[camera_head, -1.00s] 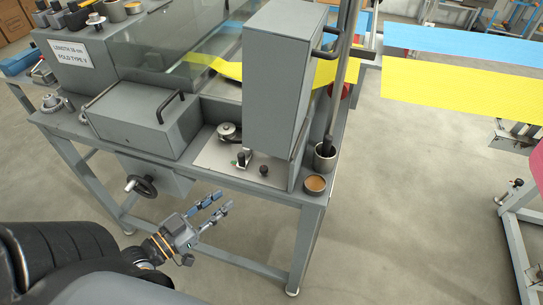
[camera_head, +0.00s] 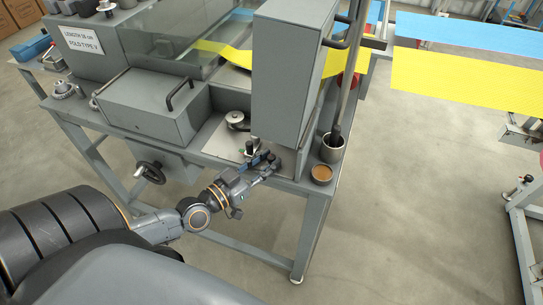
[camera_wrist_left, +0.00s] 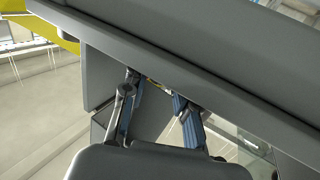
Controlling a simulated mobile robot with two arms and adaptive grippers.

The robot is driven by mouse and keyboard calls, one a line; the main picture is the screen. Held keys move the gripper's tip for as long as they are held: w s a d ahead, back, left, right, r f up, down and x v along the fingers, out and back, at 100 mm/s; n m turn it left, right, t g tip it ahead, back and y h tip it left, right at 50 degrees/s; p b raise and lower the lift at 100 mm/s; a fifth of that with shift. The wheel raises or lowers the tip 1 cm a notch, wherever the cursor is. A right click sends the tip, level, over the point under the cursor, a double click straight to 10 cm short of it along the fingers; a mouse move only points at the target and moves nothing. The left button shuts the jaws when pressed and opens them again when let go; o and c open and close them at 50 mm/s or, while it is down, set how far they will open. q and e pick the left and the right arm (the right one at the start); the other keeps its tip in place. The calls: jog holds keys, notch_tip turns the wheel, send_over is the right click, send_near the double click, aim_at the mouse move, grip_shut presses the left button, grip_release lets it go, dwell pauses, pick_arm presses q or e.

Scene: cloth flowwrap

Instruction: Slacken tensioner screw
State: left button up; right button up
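A small post with a dark knob (camera_head: 250,148) and a green spot at its base stands on the pale plate (camera_head: 213,145) at the front of the machine. A second short black knob to its right is now covered by my left gripper (camera_head: 264,162). The gripper is low over the plate, just in front of the tall grey cabinet (camera_head: 288,85). In the left wrist view, the two blue-padded fingers (camera_wrist_left: 158,108) are apart, with no knob clearly visible between them. Contact cannot be told. My right gripper is not in view.
A round roller (camera_head: 237,120) sits behind the post. A steel cup (camera_head: 331,148) and a brown-filled dish (camera_head: 321,174) stand right of the cabinet. A low grey box (camera_head: 150,105) and a handwheel (camera_head: 150,173) are to the left. Yellow cloth (camera_head: 465,82) runs off right.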

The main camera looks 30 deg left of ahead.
pick_arm(q)
jog(key=shift+x, duration=0.8)
jog(key=shift+w, duration=0.1)
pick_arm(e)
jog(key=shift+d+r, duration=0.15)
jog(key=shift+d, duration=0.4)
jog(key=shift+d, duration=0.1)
pick_arm(q)
grip_shut()
jog(key=shift+r+y+p, duration=0.15)
jog(key=shift+y+p, duration=0.15)
jog(key=shift+p, duration=0.75)
jog(key=n+y+p, duration=0.2)
jog(key=y+p, duration=0.1)
jog(key=p, duration=0.1)
jog(key=n+y+p, duration=0.2)
jog(key=y+p, duration=0.1)
jog(key=p, duration=0.2)
jog(key=shift+d+r+n+y, duration=0.1)
jog(key=shift+n+y, duration=0.2)
jog(key=shift+n+y+p, duration=0.75)
jog(key=shift+n+y, duration=0.15)
jog(key=shift+y, duration=0.3)
jog(key=shift+f+n+g+y+p, duration=0.3)
jog(key=shift+n+g+y, duration=0.15)
jog(key=shift+y, duration=0.25)
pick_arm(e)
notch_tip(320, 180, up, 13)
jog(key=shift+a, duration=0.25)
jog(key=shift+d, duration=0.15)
